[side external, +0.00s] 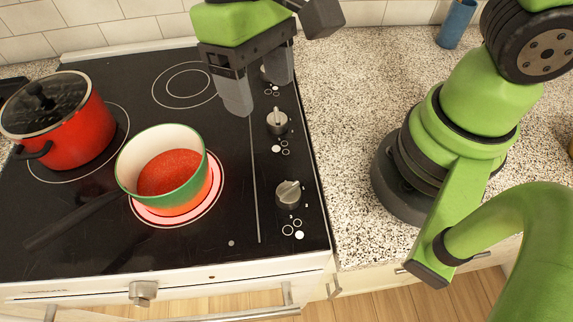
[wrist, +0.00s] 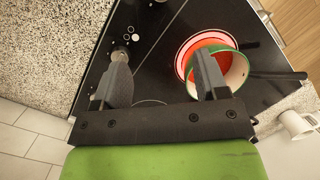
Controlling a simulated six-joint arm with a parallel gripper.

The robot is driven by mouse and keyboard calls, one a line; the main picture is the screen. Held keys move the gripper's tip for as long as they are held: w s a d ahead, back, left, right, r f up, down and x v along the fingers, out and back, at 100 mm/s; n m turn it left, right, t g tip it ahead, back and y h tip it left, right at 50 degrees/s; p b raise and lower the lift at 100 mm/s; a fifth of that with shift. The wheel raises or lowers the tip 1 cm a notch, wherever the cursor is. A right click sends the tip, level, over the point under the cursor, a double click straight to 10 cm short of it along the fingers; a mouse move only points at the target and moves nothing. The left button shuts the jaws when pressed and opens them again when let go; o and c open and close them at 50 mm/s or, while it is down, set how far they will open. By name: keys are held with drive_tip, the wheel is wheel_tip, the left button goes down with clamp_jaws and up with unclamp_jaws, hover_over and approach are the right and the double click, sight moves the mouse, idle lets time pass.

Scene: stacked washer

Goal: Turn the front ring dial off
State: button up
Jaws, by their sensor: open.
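The front ring dial (side external: 289,193) is a silver knob on the right strip of the black cooktop (side external: 105,225), nearest the front edge. Its grip looks turned at an angle. A second silver dial (side external: 277,121) sits behind it. The front ring (side external: 217,196) glows red-orange under a green pot (side external: 127,168). My gripper (side external: 258,95) is open and empty above the cooktop, behind and left of the second dial, apart from the front dial. In the wrist view, my spread fingers (wrist: 160,62) show, with a dial (wrist: 129,30) partly visible beyond the left finger.
A red lidded pot (side external: 75,140) stands on the left of the cooktop. The green pot's dark handle (side external: 70,220) points front-left. A speckled counter (side external: 345,110) lies right of the stove, with a blue cup (side external: 456,24) at its back. A white mug (wrist: 298,122) shows in the wrist view.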

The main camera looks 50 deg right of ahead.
drive_tip(key=n+g+h, duration=0.1)
drive_tip(key=g+h, duration=0.1)
approach(286, 187)
drive_tip(key=x, duration=1)
drive_tip(key=shift+f, duration=0.2)
drive_tip(key=c, duration=0.9)
